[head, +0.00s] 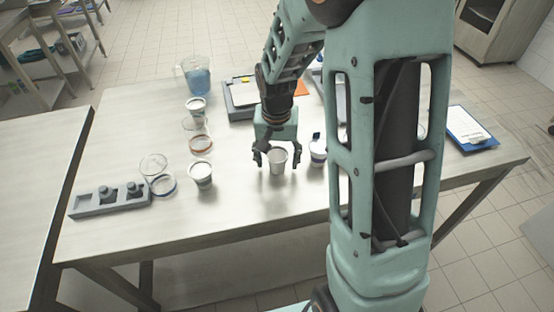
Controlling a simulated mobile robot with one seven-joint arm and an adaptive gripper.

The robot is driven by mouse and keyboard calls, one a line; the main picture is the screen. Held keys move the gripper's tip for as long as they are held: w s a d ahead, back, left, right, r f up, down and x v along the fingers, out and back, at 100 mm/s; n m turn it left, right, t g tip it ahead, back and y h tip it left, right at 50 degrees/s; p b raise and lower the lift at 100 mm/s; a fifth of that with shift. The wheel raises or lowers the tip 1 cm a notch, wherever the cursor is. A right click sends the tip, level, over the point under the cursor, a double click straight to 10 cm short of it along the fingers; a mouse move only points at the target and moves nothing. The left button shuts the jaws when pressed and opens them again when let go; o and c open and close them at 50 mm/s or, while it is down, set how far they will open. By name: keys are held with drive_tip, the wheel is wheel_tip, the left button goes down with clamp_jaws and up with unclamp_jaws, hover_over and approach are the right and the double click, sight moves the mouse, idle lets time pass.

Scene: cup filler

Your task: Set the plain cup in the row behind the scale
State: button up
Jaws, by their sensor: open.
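A plain pale grey cup (278,163) stands upright on the steel table, near its front middle. My gripper (277,157) points down over it with its fingers open, one on each side of the cup. I cannot tell whether the fingers touch it. A flat dark grey device (237,109), which may be the scale, lies farther back, partly hidden by my arm. Left of my gripper, a row runs from front to back: a white-filled cup (202,178), a container with a brown rim (201,146), a clear one (192,124) and another white-filled cup (197,106).
A cup with blue markings (318,155) stands close right of my gripper, partly behind my arm. A weight block (88,206), clear dish (153,164) and blue-rimmed dish (163,186) are at left. A jug of blue liquid (197,80) stands behind; a clipboard (468,128) lies right.

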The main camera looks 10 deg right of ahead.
sight(276, 159)
drive_tip(key=r, duration=0.3)
drive_tip(key=s+r, duration=0.1)
drive_tip(key=r, duration=0.7)
drive_tip(key=shift+s+a+r+p, duration=0.15)
drive_tip(key=shift+a+r+p, duration=0.1)
drive_tip(key=shift+p, duration=0.05)
